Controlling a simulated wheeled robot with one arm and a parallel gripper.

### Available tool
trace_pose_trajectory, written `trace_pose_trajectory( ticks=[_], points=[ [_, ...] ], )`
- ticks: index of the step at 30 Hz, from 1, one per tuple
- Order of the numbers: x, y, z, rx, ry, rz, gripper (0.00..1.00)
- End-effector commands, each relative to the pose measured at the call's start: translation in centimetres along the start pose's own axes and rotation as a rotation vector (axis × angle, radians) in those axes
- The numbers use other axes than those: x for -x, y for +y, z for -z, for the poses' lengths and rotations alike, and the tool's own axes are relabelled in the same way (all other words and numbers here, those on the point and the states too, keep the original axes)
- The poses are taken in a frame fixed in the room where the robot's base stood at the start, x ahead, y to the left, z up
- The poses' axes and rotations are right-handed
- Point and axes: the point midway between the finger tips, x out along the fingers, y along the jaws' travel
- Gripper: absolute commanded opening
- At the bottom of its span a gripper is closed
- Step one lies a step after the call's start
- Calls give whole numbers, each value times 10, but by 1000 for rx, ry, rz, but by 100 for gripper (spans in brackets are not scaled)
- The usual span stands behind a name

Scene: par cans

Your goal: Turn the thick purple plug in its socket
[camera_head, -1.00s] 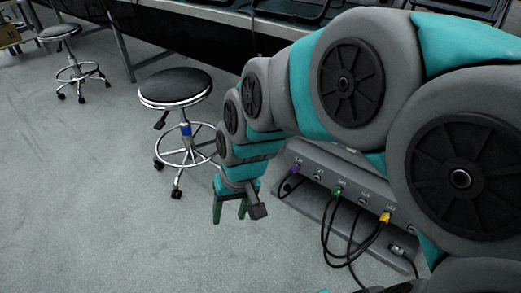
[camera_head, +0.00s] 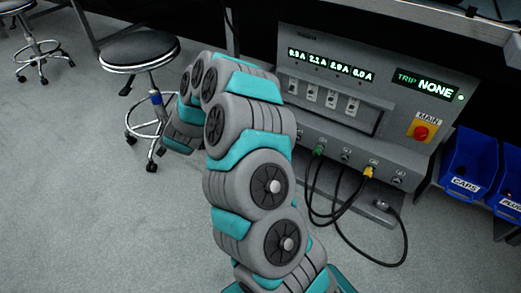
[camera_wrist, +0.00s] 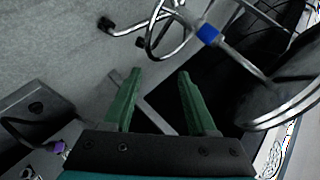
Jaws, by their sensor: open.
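In the wrist view the purple plug (camera_wrist: 59,147) shows at the lower left edge, with a black cable by it, on the grey panel (camera_wrist: 28,110). Its seating in the socket is too small to tell. My gripper (camera_wrist: 159,75) is open, its two green fingers apart with nothing between them. The plug lies off to the left of the fingers, not between them. In the head view my arm hides the purple plug, and the fingers do not show. The power unit (camera_head: 390,110) stands right of my arm.
A green plug (camera_head: 319,150) and a yellow plug (camera_head: 368,172) with black cables sit along the unit's lower front. Blue bins (camera_head: 470,165) stand at right. A black stool (camera_head: 140,50) stands behind my arm; its blue-collared post (camera_wrist: 208,33) shows in the wrist view.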

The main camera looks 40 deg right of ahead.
Motion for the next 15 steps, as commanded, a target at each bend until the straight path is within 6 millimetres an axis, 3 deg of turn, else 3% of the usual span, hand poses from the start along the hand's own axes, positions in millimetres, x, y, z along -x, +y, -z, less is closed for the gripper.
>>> trace_pose_trajectory(
  ticks=[1, 6, 12, 15],
  points=[
    [-21, 31, 11, -27, 79, -24, 57],
    [-55, 117, 68, -81, 380, -76, 57],
    [-52, 209, 137, -59, 731, -106, 57],
    [-40, 238, 160, -27, 858, -108, 57]
  ],
)
